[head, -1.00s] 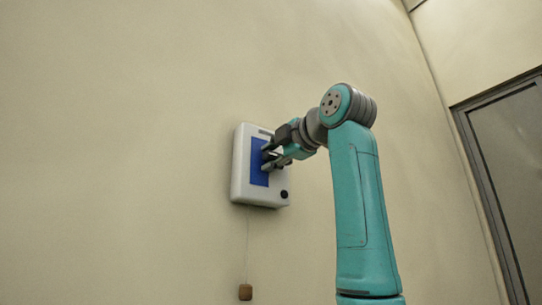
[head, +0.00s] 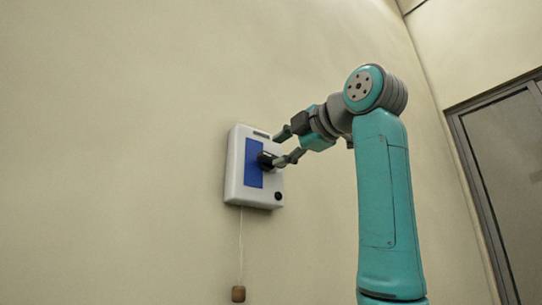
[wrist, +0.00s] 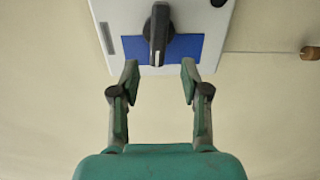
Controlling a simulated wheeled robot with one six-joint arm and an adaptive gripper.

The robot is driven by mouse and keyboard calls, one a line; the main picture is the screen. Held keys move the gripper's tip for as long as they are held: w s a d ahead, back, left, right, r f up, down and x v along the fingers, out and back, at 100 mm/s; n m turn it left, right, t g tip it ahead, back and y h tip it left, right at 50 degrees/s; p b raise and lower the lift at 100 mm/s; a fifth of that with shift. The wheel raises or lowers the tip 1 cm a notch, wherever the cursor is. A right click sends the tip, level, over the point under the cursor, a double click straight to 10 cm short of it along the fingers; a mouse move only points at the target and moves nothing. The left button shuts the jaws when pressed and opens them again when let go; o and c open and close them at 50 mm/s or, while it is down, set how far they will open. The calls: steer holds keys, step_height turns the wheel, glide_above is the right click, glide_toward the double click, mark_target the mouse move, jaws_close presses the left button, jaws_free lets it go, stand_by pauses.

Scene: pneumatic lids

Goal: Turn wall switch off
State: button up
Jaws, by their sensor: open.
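The wall switch is a white box (head: 234,184) with a blue panel (head: 254,150) and a black handle (head: 266,160). In the wrist view the black handle (wrist: 158,38) runs up and down the picture across the blue panel (wrist: 130,47), its pale-edged end toward me. My gripper (head: 281,148) is open and empty, just to the right of the box. In the wrist view its fingertips (wrist: 160,76) are spread to either side of the handle's line, below its near end, with a visible gap. No contact with the handle shows.
A small black knob (head: 278,196) sits at the box's lower right corner. A cord with a wooden piece (head: 238,294) hangs under the box. The surrounding wall (head: 120,150) is bare. A grey-framed door or window (head: 500,180) is at the right.

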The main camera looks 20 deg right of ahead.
mark_target(272, 159)
steer(key=v, duration=0.5)
steer(key=shift+s+d, duration=0.15)
steer(key=shift+s, duration=0.15)
steer(key=o, duration=1)
steer(key=shift+m, duration=0.5)
steer(key=shift+c, duration=0.2)
steer(key=shift+o, duration=0.4)
steer(key=m, duration=0.5)
steer(key=shift+w+d, duration=0.2)
steer(key=shift+w, duration=0.1)
steer(key=w+m, duration=0.3)
steer(key=m, duration=0.1)
steer(key=w+a+m, duration=0.1)
steer(key=w+m, duration=0.3)
steer(key=m, duration=0.1)
steer(key=w+a+m, duration=0.1)
steer(key=w+m, duration=0.3)
steer(key=shift+w+a, duration=0.2)
steer(key=shift+a, duration=0.05)
